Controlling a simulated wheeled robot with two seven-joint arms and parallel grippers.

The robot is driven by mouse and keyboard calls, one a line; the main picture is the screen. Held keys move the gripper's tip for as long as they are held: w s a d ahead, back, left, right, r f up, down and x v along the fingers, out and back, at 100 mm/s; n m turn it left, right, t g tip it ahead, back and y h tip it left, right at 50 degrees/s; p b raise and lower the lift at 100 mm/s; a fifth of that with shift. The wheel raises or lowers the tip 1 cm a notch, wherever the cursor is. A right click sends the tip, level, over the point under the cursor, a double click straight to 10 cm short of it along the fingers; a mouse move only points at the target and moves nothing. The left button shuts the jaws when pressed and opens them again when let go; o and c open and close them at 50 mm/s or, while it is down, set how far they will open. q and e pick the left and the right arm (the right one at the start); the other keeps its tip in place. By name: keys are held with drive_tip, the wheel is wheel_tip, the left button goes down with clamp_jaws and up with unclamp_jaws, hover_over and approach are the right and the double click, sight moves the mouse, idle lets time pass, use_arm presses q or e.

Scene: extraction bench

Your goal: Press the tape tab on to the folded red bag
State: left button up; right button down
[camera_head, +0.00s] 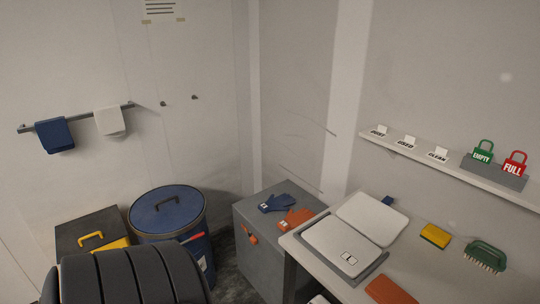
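A flat orange-red piece (390,290) lies on the bench at the bottom edge, partly cut off. It may be the folded red bag, but I cannot tell for certain. I cannot pick out a tape tab for sure. A small white patch with a dark outline (349,258) sits on the front of a pale flat-lidded case (341,244); what it is is unclear. Neither of my grippers is in view.
The bench (450,285) holds a yellow sponge (435,236) and a green brush (485,255). A wall shelf (448,170) bears labels and green and red tags. A grey cabinet (262,262) with gloves, a blue drum (168,212) and a dark ribbed rounded shape (130,277) stand left.

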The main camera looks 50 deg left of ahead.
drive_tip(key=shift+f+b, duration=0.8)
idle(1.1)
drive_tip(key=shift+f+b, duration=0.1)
drive_tip(key=shift+b, duration=0.5)
idle(2.8)
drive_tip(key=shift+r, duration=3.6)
